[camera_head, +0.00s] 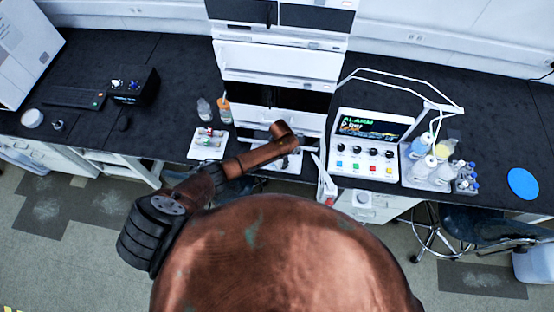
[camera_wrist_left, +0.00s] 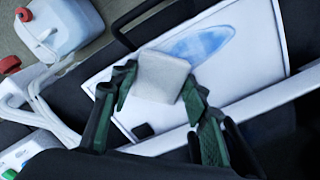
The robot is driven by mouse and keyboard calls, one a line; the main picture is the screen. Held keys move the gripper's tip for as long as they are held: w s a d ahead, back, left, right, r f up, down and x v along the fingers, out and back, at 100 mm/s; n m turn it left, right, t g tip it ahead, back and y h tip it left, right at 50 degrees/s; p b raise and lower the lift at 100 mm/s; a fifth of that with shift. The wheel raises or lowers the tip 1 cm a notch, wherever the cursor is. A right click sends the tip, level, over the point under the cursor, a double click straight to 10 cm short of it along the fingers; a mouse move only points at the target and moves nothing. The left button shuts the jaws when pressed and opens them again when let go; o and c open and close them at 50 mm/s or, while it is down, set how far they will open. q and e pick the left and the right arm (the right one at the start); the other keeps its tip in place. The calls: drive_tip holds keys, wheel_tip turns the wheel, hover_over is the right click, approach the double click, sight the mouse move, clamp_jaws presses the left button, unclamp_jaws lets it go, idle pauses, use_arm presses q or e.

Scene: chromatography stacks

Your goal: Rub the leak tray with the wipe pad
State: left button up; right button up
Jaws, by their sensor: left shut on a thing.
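In the left wrist view, my left gripper (camera_wrist_left: 155,95) has its two green-padded fingers shut on a pale grey, square wipe pad (camera_wrist_left: 162,75). The leak tray (camera_wrist_left: 262,48) is a white, flat, rimmed tray behind and below the pad, with a blue wet-looking patch (camera_wrist_left: 200,43) on it. The pad overlaps the near edge of that patch in the picture; I cannot tell whether it touches the tray. In the head view, my copper-coloured left arm reaches to the base of the white instrument stack (camera_head: 280,62); the gripper and pad are mostly hidden there.
Right of the stack stand a control box (camera_head: 366,145) with an alarm screen and a group of bottles (camera_head: 432,165). A small white tray with vials (camera_head: 207,143) lies to the left. A red-capped jug (camera_wrist_left: 62,28) shows in the wrist view.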

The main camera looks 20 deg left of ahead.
use_arm(q)
drive_tip(key=shift+w+d+f, duration=0.1)
drive_tip(key=shift+w+d, duration=0.05)
drive_tip(key=shift+d, duration=0.6)
drive_tip(key=shift+w+d+f, duration=0.1)
drive_tip(key=shift+w+d, duration=0.05)
drive_tip(key=shift+d, duration=0.6)
drive_tip(key=shift+d+r, duration=0.1)
drive_tip(key=shift+d, duration=0.05)
drive_tip(key=shift+r, duration=0.1)
drive_tip(key=shift+s+a+r+p, duration=0.15)
drive_tip(key=shift+a+p, duration=0.35)
drive_tip(key=shift+a, duration=0.4)
drive_tip(key=shift+s+a+p, duration=0.1)
drive_tip(key=shift+a+p, duration=0.35)
drive_tip(key=shift+a, duration=0.4)
drive_tip(key=shift+s+a+f+p, duration=0.1)
drive_tip(key=shift+s+a+p, duration=0.15)
drive_tip(key=shift+a, duration=0.7)
drive_tip(key=shift+s+a+f+p, duration=0.1)
drive_tip(key=shift+s+a+p, duration=0.15)
drive_tip(key=shift+a, duration=0.65)
drive_tip(key=shift+s+a+p, duration=0.3)
drive_tip(key=shift+a, duration=0.85)
drive_tip(key=shift+s+a+p, duration=0.25)
drive_tip(key=shift+a+p, duration=0.1)
drive_tip(key=shift+a, duration=0.75)
drive_tip(key=shift+s+a+p, duration=0.3)
drive_tip(key=shift+a, duration=0.85)
drive_tip(key=shift+w+d+r, duration=0.1)
